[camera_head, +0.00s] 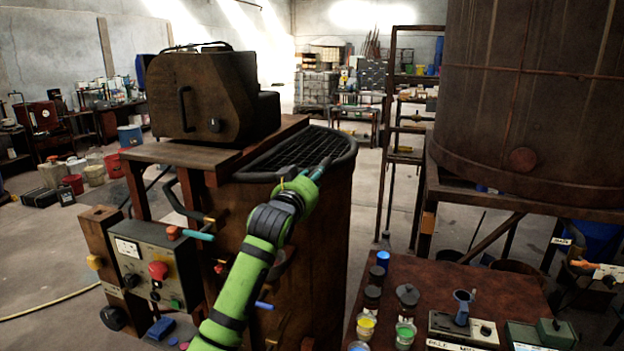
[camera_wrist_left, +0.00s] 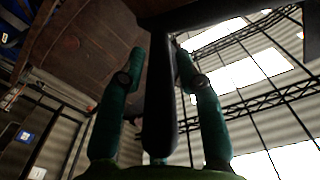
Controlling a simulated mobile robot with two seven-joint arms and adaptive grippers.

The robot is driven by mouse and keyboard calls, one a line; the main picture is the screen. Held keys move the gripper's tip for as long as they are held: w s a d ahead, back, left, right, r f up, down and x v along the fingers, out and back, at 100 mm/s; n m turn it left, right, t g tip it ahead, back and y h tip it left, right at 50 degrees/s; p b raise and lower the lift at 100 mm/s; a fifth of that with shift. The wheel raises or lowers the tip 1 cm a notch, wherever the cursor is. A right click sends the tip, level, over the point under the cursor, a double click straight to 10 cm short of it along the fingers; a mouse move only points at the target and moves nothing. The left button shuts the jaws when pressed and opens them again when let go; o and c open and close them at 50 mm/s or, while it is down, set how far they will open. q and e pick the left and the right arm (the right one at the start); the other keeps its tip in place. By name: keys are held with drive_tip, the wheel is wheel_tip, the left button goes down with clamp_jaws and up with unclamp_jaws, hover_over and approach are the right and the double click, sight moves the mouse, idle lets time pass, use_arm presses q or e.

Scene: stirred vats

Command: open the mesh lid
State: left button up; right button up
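The mesh lid (camera_head: 295,152) is a dark wire grid with a thick curved rim. It lies flat, closed over the right part of the rusty brown vat (camera_head: 325,230). My left gripper (camera_head: 320,170), on a green arm, is at the lid's front right edge. In the left wrist view, its two teal fingers (camera_wrist_left: 158,58) stand on either side of a dark bar, seemingly the lid's handle (camera_wrist_left: 160,105). The fingers are drawn in and appear to press against it. The exact contact is hard to see. My right gripper is not in view.
A dark motor housing (camera_head: 205,95) sits on the vat's left part. A control box (camera_head: 155,262) with a red button stands at its front left. A rusty table (camera_head: 455,277) with jars is at the lower right. A large tank (camera_head: 535,95) fills the upper right.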

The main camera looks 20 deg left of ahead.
use_arm(q)
clamp_jaws()
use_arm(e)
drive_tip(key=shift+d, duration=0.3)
